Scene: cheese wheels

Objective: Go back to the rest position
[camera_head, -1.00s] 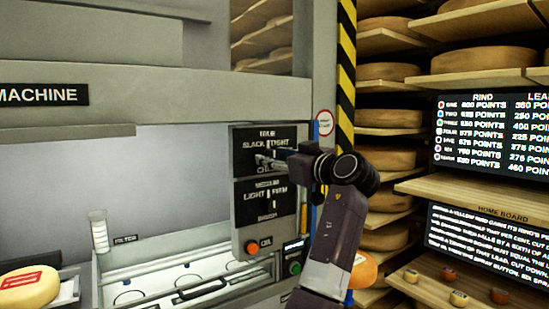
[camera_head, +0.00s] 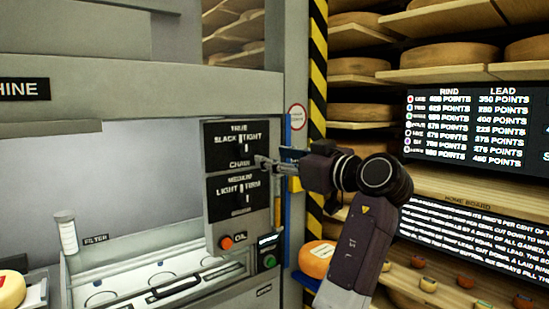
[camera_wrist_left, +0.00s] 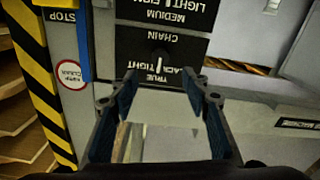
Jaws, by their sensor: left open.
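My left gripper (camera_head: 265,163) is at the right edge of the machine's black control panel (camera_head: 237,195) in the head view. It is small there. In the left wrist view its two dark fingers (camera_wrist_left: 160,82) stand apart with nothing between them. Beyond them, the panel (camera_wrist_left: 160,45) appears upside down, with the white pointer of its upper dial between the fingertips. I cannot tell the exact gap between the fingertips and the panel. My right gripper is in neither view.
A grey machine with a filter tray (camera_head: 150,275) fills the left. A yellow cheese (camera_head: 10,290) sits at the lower left edge. An orange cheese (camera_head: 317,258) lies beside my arm. Shelves of cheese wheels (camera_head: 360,117) and a points board (camera_head: 470,125) stand right.

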